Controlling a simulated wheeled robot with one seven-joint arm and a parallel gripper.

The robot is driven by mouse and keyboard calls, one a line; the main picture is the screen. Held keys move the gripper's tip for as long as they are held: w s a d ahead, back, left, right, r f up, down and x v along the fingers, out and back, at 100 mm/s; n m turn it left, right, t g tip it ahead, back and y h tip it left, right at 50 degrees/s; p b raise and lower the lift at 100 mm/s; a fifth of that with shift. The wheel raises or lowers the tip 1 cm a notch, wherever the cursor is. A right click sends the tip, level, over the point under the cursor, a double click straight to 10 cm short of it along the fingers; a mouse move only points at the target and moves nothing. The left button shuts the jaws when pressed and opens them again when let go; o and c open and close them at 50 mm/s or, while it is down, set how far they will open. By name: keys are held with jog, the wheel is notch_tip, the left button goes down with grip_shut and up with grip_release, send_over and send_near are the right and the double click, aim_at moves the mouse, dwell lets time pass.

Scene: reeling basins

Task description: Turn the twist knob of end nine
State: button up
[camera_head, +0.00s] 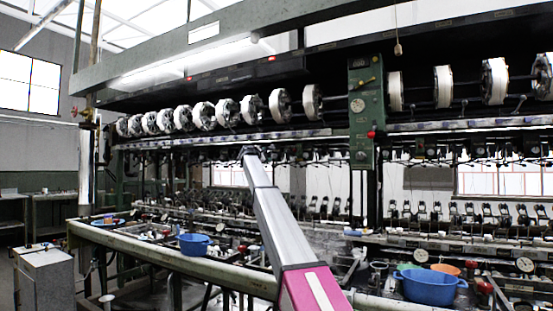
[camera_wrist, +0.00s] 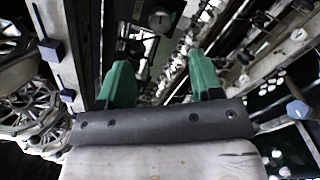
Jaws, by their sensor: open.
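My gripper (camera_wrist: 161,80) shows in the wrist view with its two green fingers spread apart and nothing between the tips. A round grey knob (camera_wrist: 160,20) is beyond the fingers, between their lines and apart from them. A blue-grey block-like knob (camera_wrist: 50,49) is on a rail to the left, and another (camera_wrist: 297,109) is at the right edge. No number is readable, so I cannot tell which is end nine's. In the head view my arm reaches up to the reeling machine (camera_head: 362,120) below the reel row; the gripper and small knobs cannot be made out there.
A row of white-wound reels (camera_head: 311,101) runs along the machine's top. A green post (camera_head: 362,75) with a dial and red knob is right of my arm. Blue basins stand on the bench, one left (camera_head: 194,245), one right (camera_head: 430,288). A large reel (camera_wrist: 30,110) is close left of the gripper.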

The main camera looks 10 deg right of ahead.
aim_at(274, 156)
jog(key=x, duration=1)
jog(key=shift+w+d, duration=0.1)
jog(key=shift+w, duration=0.15)
jog(key=c, duration=0.9)
